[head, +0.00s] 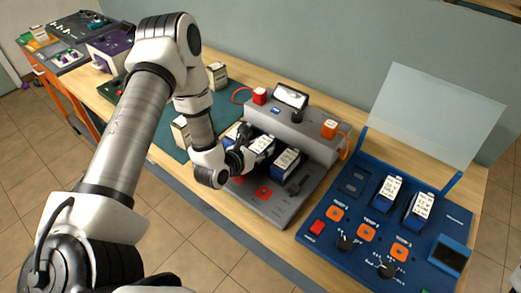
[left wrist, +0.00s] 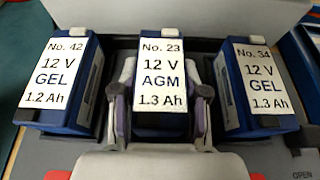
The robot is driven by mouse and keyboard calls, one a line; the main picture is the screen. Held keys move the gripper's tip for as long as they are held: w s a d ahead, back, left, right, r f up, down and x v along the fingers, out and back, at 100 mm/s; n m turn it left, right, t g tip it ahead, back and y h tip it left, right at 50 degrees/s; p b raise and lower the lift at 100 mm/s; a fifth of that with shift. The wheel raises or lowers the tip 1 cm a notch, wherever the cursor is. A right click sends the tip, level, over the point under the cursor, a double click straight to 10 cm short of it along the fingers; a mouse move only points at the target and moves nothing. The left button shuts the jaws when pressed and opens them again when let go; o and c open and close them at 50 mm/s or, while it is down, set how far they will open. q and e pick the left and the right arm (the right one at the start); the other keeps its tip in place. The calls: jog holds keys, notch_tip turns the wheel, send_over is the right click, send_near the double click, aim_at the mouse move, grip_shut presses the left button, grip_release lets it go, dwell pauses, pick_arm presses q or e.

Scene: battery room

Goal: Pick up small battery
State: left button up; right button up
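Three small blue batteries with white labels stand in a row in the grey charger (head: 310,205). In the left wrist view they are No. 42 GEL 1.2 Ah (left wrist: 58,75), No. 23 AGM 1.3 Ah (left wrist: 161,80) and No. 34 GEL 1.3 Ah (left wrist: 258,80). My left gripper (head: 246,152) is at the row. Its fingers stand on both sides of No. 23 in the left wrist view, very close to its sides. I cannot tell whether they press on it. No. 23 looks upright and level with its neighbours. My right gripper is out of view.
Right of the charger is a blue test panel (head: 325,255) with two batteries (head: 388,192) (head: 420,208) and a clear upright screen (head: 430,115). A teal mat (head: 165,145) at the left holds more batteries (head: 217,75) (head: 181,130). Neighbouring batteries leave little room beside the fingers.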

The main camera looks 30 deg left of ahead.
pick_arm(q)
grip_shut()
jog(key=shift+w, duration=0.1)
